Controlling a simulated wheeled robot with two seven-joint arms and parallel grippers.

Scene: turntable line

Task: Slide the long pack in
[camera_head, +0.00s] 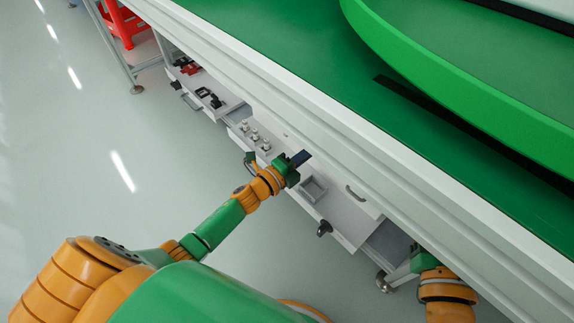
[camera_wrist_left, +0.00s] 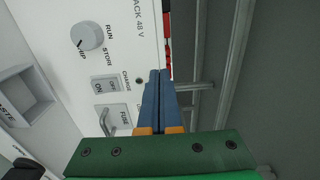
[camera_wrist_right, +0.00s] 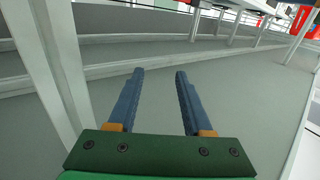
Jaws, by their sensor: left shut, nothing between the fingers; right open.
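A white panel (camera_wrist_left: 125,60) marked "PACK 48 V" fills the left of the left wrist view, with a grey knob (camera_wrist_left: 88,37), switches and a small handle (camera_wrist_left: 108,120). In the head view, a pale unit (camera_head: 343,214) juts from under the bench; I cannot tell whether it is the long pack. My left gripper (camera_head: 302,158) is shut and empty beside the bench front; its blue fingers (camera_wrist_left: 158,78) appear in front of the panel's edge, contact unclear. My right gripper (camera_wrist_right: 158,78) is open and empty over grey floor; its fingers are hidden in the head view.
The white bench edge (camera_head: 330,120) overhangs the units, with a green turntable (camera_head: 480,115) on top. A small open tray (camera_head: 313,188) sits by my left gripper. A white post (camera_wrist_right: 55,65) stands left of my right gripper.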

